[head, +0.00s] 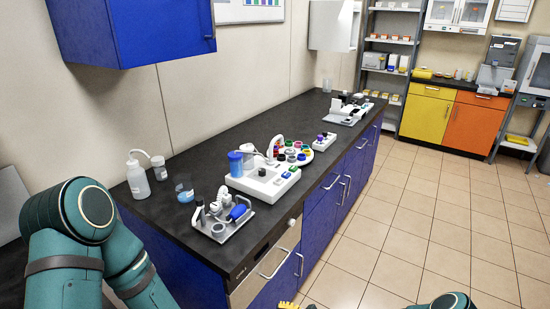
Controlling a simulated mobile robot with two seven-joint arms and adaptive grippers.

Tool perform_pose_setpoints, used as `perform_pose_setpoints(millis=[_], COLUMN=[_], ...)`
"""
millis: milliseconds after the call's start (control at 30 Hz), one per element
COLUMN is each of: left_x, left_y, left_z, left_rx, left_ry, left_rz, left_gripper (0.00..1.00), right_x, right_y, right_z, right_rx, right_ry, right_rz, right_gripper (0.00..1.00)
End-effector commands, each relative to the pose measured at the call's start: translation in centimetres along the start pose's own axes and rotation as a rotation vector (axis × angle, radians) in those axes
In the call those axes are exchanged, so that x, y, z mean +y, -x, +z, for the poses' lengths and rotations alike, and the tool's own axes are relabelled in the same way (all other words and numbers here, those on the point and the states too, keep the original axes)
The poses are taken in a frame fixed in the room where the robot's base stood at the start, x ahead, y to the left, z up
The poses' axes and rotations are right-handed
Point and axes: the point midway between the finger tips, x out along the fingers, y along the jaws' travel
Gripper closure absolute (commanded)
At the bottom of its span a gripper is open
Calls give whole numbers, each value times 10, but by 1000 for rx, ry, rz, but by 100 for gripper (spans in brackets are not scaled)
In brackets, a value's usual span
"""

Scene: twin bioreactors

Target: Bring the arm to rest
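My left arm shows at the lower left, bent at a joint and running down past the bottom edge beside the bench. Its gripper is out of view. A small teal and dark part of my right arm shows at the bottom edge, right of centre; its gripper is out of view too. A small yellow piece (288,305) pokes in at the bottom edge; I cannot tell what it is.
The dark bench (210,150) on blue cabinets carries a wash bottle (138,179), a beaker (185,192), a small device tray (219,226) and a white station with a blue-lidded vessel (235,164). A blue wall cabinet (150,30) hangs above. The tiled floor (430,220) is clear.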

Motion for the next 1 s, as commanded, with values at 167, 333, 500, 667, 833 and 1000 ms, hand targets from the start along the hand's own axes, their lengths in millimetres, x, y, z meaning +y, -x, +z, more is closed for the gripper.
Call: perform_pose_setpoints(millis=[167,333,500,667,833,1000], left_x=[0,0,0,0,0,0], left_y=[0,0,0,0,0,0], left_z=[0,0,0,0,0,0], left_rx=[0,0,0,0,0,0], left_ry=[0,0,0,0,0,0], left_rz=[0,0,0,0,0,0], left_gripper=[48,48,48,48,48,48], right_x=[74,137,146,133,126,124], right_y=[13,72,135,168,176,176], right_z=[5,0,6,30,56,65], right_rx=[176,425,620,706,708,698], right_ry=[172,489,891,1276,1545,1633], right_rz=[354,758,1032,1149,1164,1157], right_gripper=[100,100,100,100,100,100])
